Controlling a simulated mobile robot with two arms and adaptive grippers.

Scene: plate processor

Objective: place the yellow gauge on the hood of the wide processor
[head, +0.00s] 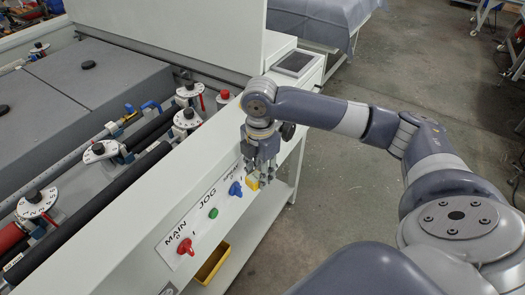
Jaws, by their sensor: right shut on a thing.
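My right gripper (262,180) points down in front of the processor's white front panel, close to the blue knob. It is shut on the small yellow gauge (252,183), which is partly hidden by the fingers. The wide processor (130,258) is a long white machine with black rollers and dials along its bed. Grey flat covers (110,70) lie over its back left, and a tall white housing (215,28) rises behind; I cannot tell which is the hood. My left gripper is not in view.
The front panel carries a red MAIN knob (185,247), a green JOG button (213,213) and a blue knob (235,189). A yellow bin (212,264) sits below. A dark screen (294,63) is at the machine's far right end. Open floor (335,185) lies to the right.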

